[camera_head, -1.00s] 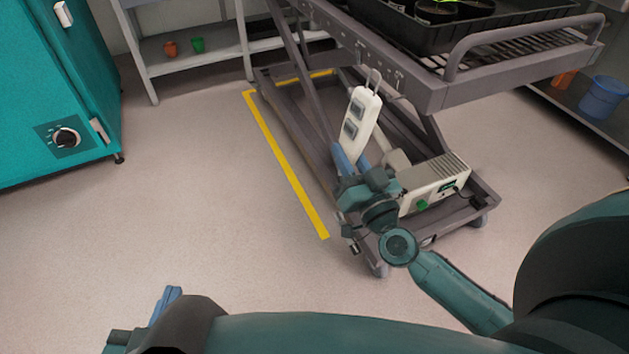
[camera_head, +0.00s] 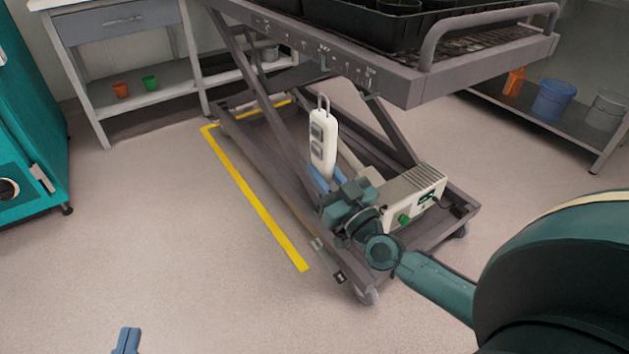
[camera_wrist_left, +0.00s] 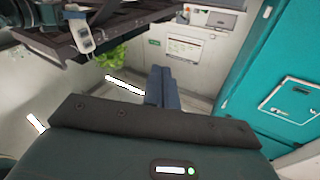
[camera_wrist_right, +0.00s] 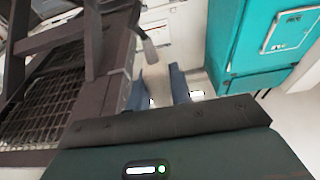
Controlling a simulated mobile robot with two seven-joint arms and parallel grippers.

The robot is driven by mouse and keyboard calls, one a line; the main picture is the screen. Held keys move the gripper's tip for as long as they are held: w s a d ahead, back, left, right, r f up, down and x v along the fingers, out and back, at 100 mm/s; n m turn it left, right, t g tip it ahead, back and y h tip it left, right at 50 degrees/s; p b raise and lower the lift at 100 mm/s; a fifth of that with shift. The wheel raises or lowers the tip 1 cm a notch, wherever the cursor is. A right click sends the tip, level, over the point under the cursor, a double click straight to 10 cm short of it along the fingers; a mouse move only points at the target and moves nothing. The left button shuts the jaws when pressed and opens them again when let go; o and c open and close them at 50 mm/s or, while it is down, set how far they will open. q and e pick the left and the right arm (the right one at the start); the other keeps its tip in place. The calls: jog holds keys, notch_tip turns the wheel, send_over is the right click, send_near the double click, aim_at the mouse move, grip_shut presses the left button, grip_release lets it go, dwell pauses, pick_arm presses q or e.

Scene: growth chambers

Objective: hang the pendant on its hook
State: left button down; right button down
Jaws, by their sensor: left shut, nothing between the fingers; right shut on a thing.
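The pendant (camera_head: 322,147) is a white handset with grey buttons and a wire loop on top. My right gripper (camera_head: 320,178) is shut on its lower end and holds it nearly upright in front of the lift cart. Its loop shows below the cart's top rail (camera_head: 345,75), apart from it in the picture. Small hooks (camera_head: 322,75) line that rail; which is the pendant's I cannot tell. The pendant shows between the fingers in the right wrist view (camera_wrist_right: 157,88) and at upper left in the left wrist view (camera_wrist_left: 78,30). My left gripper (camera_head: 127,340) is shut and empty, low at left.
A black tray (camera_head: 400,30) is on the cart top. A teal cabinet (camera_head: 30,140) stands left. Yellow tape (camera_head: 250,195) marks clear floor.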

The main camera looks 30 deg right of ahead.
pick_arm(q)
jog(key=b, duration=0.3)
jog(key=shift+d+h, duration=0.35)
jog(key=shift+h, duration=0.05)
pick_arm(e)
jog(key=d, duration=0.4)
jog(key=shift+w+d+f, duration=0.1)
jog(key=shift+w+d, duration=0.1)
pick_arm(q)
jog(key=shift+f, duration=0.15)
pick_arm(e)
jog(key=shift+d, duration=0.2)
pick_arm(q)
jog(key=shift+w+f+b, duration=0.1)
jog(key=shift+f+b, duration=0.2)
jog(key=shift+b, duration=0.15)
pick_arm(e)
jog(key=shift+d, duration=0.85)
pick_arm(q)
jog(key=shift+f, duration=0.1)
pick_arm(e)
jog(key=shift+d, duration=0.15)
pick_arm(q)
jog(key=shift+f+b, duration=0.4)
jog(key=shift+b, duration=0.1)
pick_arm(e)
jog(key=shift+w+d, duration=0.1)
jog(key=shift+d, duration=0.9)
